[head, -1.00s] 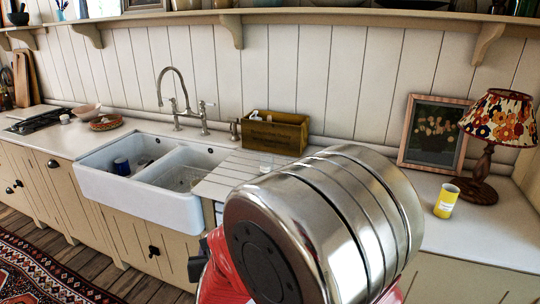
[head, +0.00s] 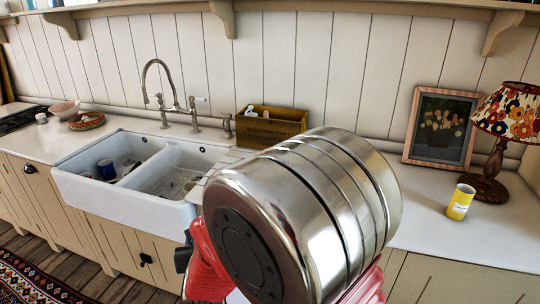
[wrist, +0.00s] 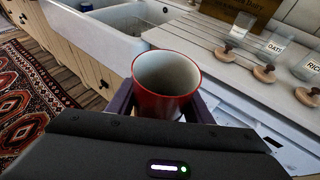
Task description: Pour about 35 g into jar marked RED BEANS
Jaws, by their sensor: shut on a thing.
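In the wrist view my gripper (wrist: 163,104) is shut on a red cup (wrist: 160,106) with a pale inside. The cup is near upright, its mouth facing the camera; I see no contents in the part of its inside that shows. Several clear glass jars stand on the ribbed drainboard to the upper right. One jar (wrist: 273,48) has a label that seems to read OATS or DATE, and another (wrist: 308,67) is labelled RIC, cut off by the edge. A third jar (wrist: 243,24) stands farther back, its label unreadable. I cannot make out a RED BEANS label. My arm hides the drainboard in the head view.
Wooden stoppers (wrist: 264,74) lie in front of the jars. A white double sink (head: 125,185) with a tall tap is left of the drainboard. A wooden crate (head: 270,128) stands behind.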

